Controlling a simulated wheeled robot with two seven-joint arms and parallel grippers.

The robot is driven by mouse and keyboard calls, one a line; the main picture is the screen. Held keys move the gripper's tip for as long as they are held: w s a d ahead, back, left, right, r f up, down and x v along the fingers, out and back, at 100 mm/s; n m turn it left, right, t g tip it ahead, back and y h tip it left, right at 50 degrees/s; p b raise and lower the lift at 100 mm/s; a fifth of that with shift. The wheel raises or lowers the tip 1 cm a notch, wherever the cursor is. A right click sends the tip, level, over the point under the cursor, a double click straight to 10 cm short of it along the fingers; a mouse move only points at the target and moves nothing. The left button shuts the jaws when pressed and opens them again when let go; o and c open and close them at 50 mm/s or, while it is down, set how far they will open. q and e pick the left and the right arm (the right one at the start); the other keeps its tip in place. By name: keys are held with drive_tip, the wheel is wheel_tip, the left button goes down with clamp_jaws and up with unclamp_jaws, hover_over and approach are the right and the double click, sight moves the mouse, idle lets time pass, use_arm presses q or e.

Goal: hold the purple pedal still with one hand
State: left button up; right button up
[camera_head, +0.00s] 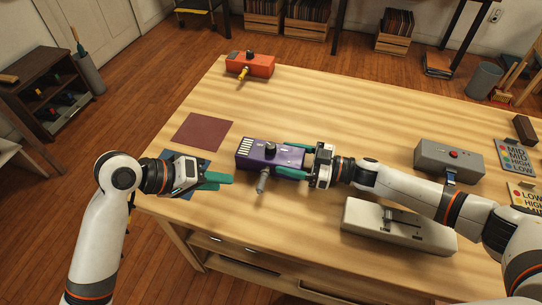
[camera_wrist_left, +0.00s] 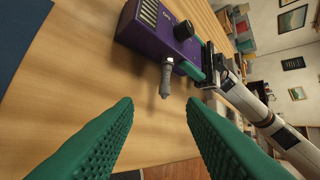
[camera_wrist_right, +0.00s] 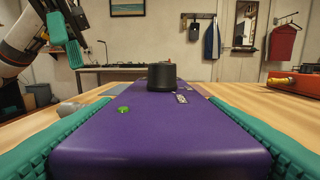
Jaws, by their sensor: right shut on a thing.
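The purple pedal (camera_head: 258,155) lies on the wooden table, with a black knob on top and a grey plug (camera_head: 263,182) at its near side. My right gripper (camera_head: 308,160) is shut on the pedal's right end, one green finger along each long side. The right wrist view shows the purple top (camera_wrist_right: 160,130) between both fingers. My left gripper (camera_head: 215,180) is left of the pedal, apart from it and empty. In the left wrist view its fingers (camera_wrist_left: 160,125) are spread, with the plug (camera_wrist_left: 166,78) beyond them.
An orange pedal (camera_head: 252,66) with a yellow plug sits at the far left. A grey pedal (camera_head: 448,160) and a long light-grey box (camera_head: 398,226) are on the right. A dark red mat (camera_head: 203,132) and a blue mat (camera_head: 172,157) lie at left. The far middle of the table is clear.

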use_arm(q)
drive_tip(key=shift+w+d+f+m, duration=0.25)
drive_tip(key=shift+d+f, duration=0.1)
drive_tip(key=shift+d, duration=0.25)
drive_tip(key=shift+w+d+f+m, duration=0.25)
drive_tip(key=shift+d+f, duration=0.05)
drive_tip(key=shift+d, duration=0.25)
drive_tip(key=shift+x, duration=4.3)
drive_tip(key=shift+d+r, duration=0.1)
clamp_jaws()
drive_tip(key=shift+s, duration=0.15)
drive_tip(key=shift+s+a, duration=0.35)
drive_tip(key=shift+s, duration=0.5)
drive_tip(key=shift+s+a, duration=0.4)
drive_tip(key=shift+s, duration=0.5)
drive_tip(key=shift+s, duration=0.1)
